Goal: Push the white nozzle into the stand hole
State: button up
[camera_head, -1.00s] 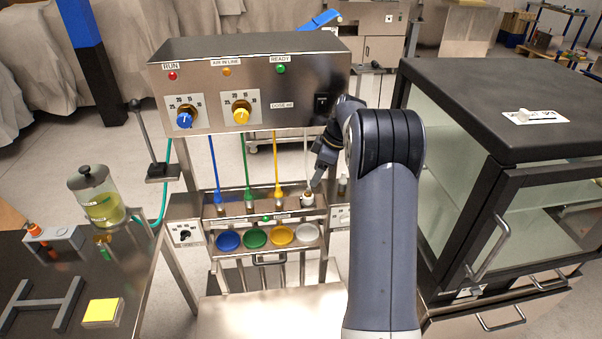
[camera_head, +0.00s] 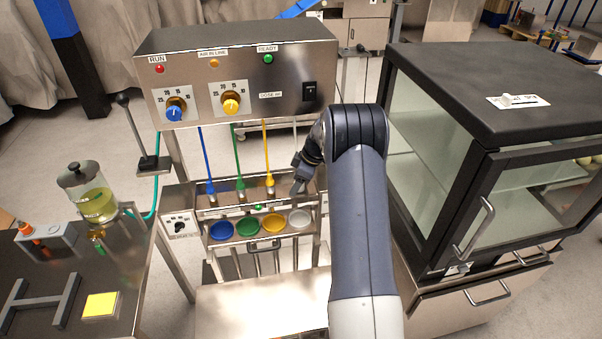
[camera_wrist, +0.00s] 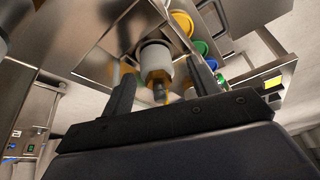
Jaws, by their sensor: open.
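The white nozzle (camera_wrist: 156,62) shows in the wrist view as a pale collar with a darker narrow end, between my two fingers. It is at the steel stand (camera_wrist: 110,42); I cannot tell how deep it sits in its hole. My gripper (camera_wrist: 162,72) is open, with a finger on either side of the nozzle and no clear grip on it. In the head view my gripper (camera_head: 299,187) is at the right end of the stand (camera_head: 238,204) and hides the nozzle and its hole.
Blue (camera_head: 211,189), green (camera_head: 240,184) and yellow (camera_head: 270,182) nozzles stand in a row to the left. Several coloured cups, including the white cup (camera_head: 300,219), sit below. The control box (camera_head: 235,75) overhangs behind. A glass-sided cabinet (camera_head: 430,130) stands close on the right.

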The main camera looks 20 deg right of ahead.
jog(key=shift+f, duration=0.1)
jog(key=shift+c, duration=0.4)
jog(key=c, duration=1.1)
jog(key=shift+o, duration=0.2)
jog(key=shift+r, duration=0.35)
jog(key=shift+r+p, duration=1.1)
jog(key=shift+r, duration=2.3)
jog(key=shift+r, duration=0.1)
notch_tip(320, 180, up, 6)
jog(key=p, duration=0.2)
jog(key=shift+p, duration=0.3)
